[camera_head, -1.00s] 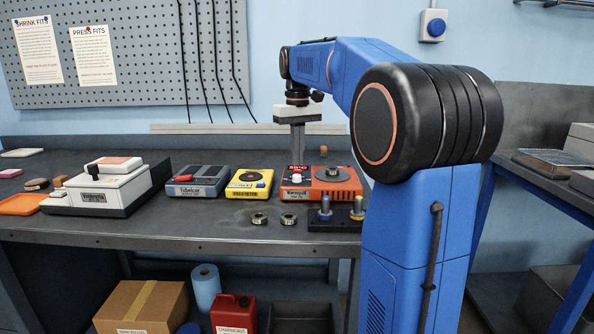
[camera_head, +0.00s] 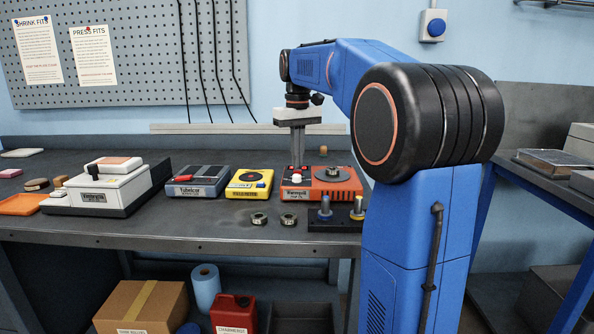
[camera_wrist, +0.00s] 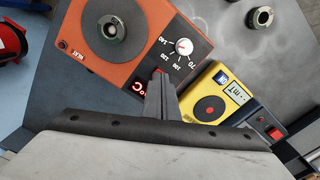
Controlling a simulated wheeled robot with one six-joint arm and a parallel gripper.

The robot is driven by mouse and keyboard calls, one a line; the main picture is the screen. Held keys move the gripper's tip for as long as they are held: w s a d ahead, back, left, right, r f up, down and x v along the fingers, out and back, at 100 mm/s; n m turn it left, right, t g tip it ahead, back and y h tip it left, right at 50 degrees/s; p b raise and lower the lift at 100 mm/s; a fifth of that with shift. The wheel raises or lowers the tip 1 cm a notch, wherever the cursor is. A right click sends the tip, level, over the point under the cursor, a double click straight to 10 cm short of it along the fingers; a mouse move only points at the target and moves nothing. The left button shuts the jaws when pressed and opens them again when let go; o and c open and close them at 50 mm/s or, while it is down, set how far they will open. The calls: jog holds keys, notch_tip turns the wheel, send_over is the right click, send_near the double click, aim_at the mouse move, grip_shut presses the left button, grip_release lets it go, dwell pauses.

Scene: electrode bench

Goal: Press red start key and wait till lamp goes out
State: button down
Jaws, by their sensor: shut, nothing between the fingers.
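The orange heater (camera_head: 345,190) stands on the bench with a round plate, a white dial and a red display; it also shows in the wrist view (camera_wrist: 195,72). A small red key (camera_wrist: 160,71) shows on it right at my fingertips in the wrist view. My gripper (camera_head: 298,163) is shut and empty, pointing down over the back left of the heater; its tips also show in the wrist view (camera_wrist: 158,78). I cannot tell whether they touch the key. A small dark red lamp (camera_wrist: 62,44) by the word HEAT looks unlit. My fingers partly cover the display (camera_wrist: 140,88).
A yellow meter (camera_head: 249,183) and a grey device (camera_head: 197,181) with a red switch stand left of the heater. Two metal rings (camera_head: 273,218) and a dark block with posts (camera_head: 335,217) lie in front. A white machine (camera_head: 100,188) is farther left.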

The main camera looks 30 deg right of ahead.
jog(key=shift+f, duration=0.35)
jog(key=shift+r, duration=0.1)
dwell(0.3)
jog(key=shift+r, duration=2.9)
